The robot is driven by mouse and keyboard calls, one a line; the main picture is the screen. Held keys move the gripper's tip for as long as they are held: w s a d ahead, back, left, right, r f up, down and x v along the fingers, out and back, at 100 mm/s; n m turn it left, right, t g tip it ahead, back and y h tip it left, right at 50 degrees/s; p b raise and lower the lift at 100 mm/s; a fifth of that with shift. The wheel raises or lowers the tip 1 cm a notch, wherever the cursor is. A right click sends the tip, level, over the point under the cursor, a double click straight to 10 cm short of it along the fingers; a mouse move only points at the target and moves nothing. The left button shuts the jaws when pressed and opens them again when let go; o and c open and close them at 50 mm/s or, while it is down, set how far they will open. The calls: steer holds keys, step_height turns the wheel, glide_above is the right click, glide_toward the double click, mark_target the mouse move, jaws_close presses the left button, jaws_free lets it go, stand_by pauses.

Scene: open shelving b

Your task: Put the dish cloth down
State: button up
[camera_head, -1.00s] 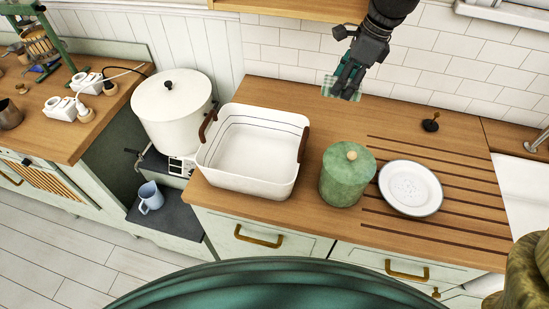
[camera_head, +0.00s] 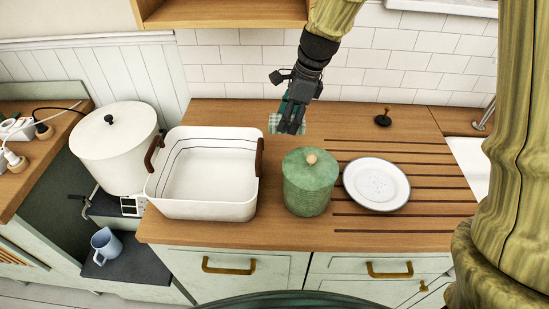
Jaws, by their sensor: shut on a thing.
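My gripper (camera_head: 290,122) points down over the back of the wooden counter, behind the green canister. It is shut on the dish cloth (camera_head: 273,124), a small green and white checked piece that shows at the left of the fingers. Most of the cloth is hidden by the fingers. I cannot tell whether the cloth touches the counter.
A white basket (camera_head: 200,208) with brown handles stands left of the green canister (camera_head: 310,187). A white plate (camera_head: 376,186) lies on the grooved counter (camera_head: 415,166) to the right. A black stopper (camera_head: 383,119) stands behind it. A white pot (camera_head: 115,150) is far left.

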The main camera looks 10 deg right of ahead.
step_height(320, 180, down, 14)
steer(key=p, duration=0.3)
steer(key=shift+s, duration=0.1)
stand_by(0.4)
steer(key=o, duration=1)
